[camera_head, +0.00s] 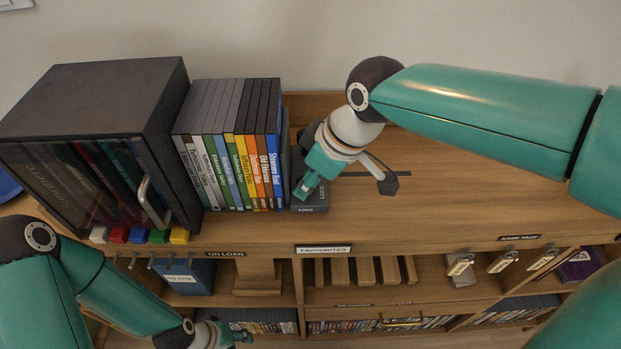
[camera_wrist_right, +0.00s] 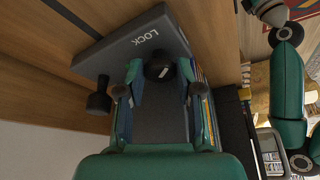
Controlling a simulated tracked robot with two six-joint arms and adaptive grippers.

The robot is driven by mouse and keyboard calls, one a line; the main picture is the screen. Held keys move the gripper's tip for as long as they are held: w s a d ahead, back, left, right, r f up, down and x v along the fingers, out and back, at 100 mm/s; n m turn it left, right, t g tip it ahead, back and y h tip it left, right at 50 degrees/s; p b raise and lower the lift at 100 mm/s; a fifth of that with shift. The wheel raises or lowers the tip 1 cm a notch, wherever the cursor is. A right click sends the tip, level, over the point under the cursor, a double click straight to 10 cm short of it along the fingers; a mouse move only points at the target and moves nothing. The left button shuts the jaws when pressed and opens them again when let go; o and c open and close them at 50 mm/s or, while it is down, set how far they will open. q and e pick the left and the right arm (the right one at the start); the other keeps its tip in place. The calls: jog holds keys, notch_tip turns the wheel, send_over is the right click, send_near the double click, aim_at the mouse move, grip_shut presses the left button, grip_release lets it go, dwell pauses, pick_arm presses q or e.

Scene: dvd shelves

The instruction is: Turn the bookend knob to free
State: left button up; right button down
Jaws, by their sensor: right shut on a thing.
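The dark grey bookend (camera_head: 311,208) stands at the right end of the row of DVD cases (camera_head: 240,150) on the shelf top. Its base carries the words FREE and LOCK; LOCK also shows on the bookend in the right wrist view (camera_wrist_right: 130,48). The round black knob (camera_wrist_right: 160,67), with a pale mark on top, sits between my right fingertips. My right gripper (camera_head: 306,188) is shut on this knob and hides it in the head view. My left gripper (camera_head: 232,334) is low in front of the lower shelves, away from the bookend; its fingers are too small to read.
A dark cabinet (camera_head: 150,95) with a glass door and handle stands left of the cases. Coloured blocks (camera_head: 137,236) lie at its front. The wooden top (camera_head: 450,205) right of the bookend is mostly clear. Tags (camera_head: 461,266) hang along the front edge.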

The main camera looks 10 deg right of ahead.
jog(key=shift+r, duration=0.1)
dwell(0.4)
jog(key=c, duration=0.8)
grip_release()
jog(key=shift+o, duration=0.2)
jog(key=v, duration=1.1)
jog(key=shift+s+r, duration=0.2)
jog(key=shift+r, duration=0.15)
jog(key=shift+d, duration=0.1)
